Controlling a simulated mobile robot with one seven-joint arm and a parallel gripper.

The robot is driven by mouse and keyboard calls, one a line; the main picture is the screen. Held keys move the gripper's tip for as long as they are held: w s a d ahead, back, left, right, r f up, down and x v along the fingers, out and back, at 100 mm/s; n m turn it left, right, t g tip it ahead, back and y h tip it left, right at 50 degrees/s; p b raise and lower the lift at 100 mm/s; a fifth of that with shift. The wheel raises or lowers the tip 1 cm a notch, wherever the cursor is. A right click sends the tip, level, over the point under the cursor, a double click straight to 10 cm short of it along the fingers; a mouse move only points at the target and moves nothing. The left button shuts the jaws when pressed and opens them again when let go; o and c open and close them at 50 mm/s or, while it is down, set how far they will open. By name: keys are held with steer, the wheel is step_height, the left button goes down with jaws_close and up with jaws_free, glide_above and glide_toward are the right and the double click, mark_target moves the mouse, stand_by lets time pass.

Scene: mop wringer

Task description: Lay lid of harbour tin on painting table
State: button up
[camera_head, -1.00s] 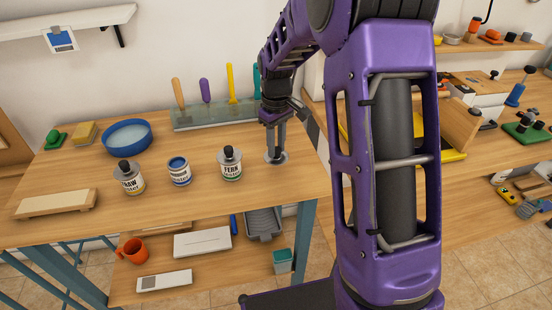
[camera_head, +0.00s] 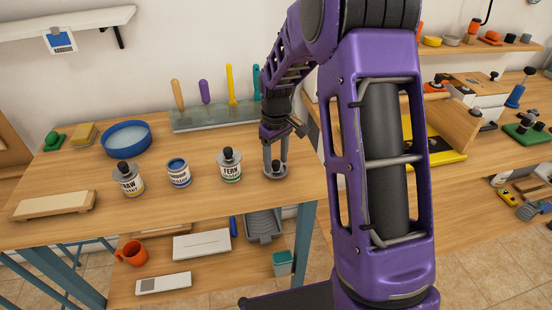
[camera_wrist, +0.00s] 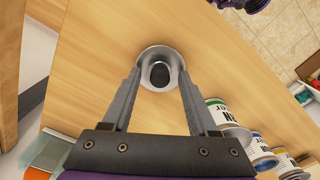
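The harbour tin (camera_head: 179,174), with a blue-and-white label, stands lidless on the painting table (camera_head: 140,222), blue showing at its top. A round grey lid (camera_head: 275,173) with a dark knob lies flat on the table, right of the fern tin (camera_head: 230,172). The lid also shows in the wrist view (camera_wrist: 160,53). My gripper (camera_head: 275,167) is open above the lid, pointing down. In the wrist view my gripper (camera_wrist: 160,75) has its fingertips on either side of the knob, with gaps between.
The straw tin (camera_head: 128,184) and the fern tin have knobbed lids on. A blue bowl (camera_head: 126,151), a wooden board (camera_head: 54,207) and a rack of upright tools (camera_head: 215,116) stand on the table. The front right of the table is bare.

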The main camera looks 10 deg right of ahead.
mark_target(276, 162)
step_height(276, 162, up, 12)
steer(key=p, duration=0.1)
steer(key=shift+r, duration=0.15)
stand_by(0.4)
